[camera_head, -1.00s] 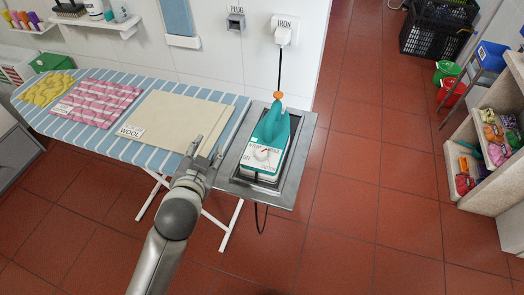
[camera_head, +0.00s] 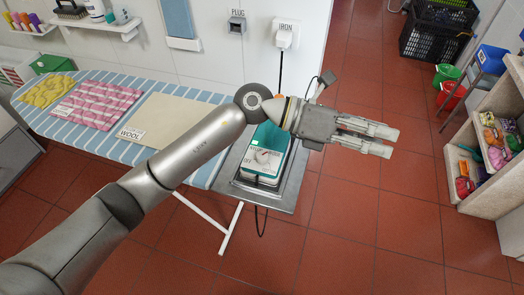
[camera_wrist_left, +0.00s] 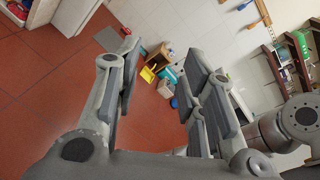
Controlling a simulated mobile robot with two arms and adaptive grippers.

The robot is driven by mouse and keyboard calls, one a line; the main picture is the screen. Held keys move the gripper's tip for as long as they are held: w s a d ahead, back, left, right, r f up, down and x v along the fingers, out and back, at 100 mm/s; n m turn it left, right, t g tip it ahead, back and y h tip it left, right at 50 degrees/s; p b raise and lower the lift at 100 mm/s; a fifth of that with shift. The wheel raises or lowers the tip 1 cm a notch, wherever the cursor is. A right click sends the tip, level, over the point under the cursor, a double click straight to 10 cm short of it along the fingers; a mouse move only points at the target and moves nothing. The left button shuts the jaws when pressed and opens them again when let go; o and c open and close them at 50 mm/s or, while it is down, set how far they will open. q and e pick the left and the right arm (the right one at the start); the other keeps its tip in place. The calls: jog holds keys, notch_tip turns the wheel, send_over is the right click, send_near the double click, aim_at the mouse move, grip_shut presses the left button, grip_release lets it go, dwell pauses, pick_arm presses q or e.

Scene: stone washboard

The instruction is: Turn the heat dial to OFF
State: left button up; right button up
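The heat dial (camera_head: 263,157) is a round knob on the white and teal heel of the iron. The iron (camera_head: 268,138) rests on a grey metal tray (camera_head: 291,190) at the right end of the ironing board. The dial's small print and exact setting are too small to read surely. My left arm passes over the iron and hides its front part. My left gripper (camera_head: 391,142) is to the right of the iron, above the floor, open and empty. Its spread fingers also show in the left wrist view (camera_wrist_left: 163,80). My right gripper is not in view.
The striped ironing board (camera_head: 62,133) holds yellow, pink and cream cloths, the cream one beside a WOOL card. The iron's cord runs to a wall outlet (camera_head: 286,38). Shelves (camera_head: 470,185) with colourful bundles stand at the right. The red tiled floor between is clear.

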pick_arm(q)
jog(key=w+a+f+m+y, duration=0.2)
jog(key=a+f+m+y, duration=0.1)
jog(key=f+y, duration=0.35)
jog(key=t+y, duration=0.4)
jog(key=y, duration=0.6)
send_over(262, 155)
notch_tip(262, 155, down, 3)
jog(key=shift+h, duration=0.25)
notch_tip(262, 155, down, 9)
jog(key=p, duration=0.3)
jog(key=shift+f, duration=0.55)
jog(key=c, duration=0.7)
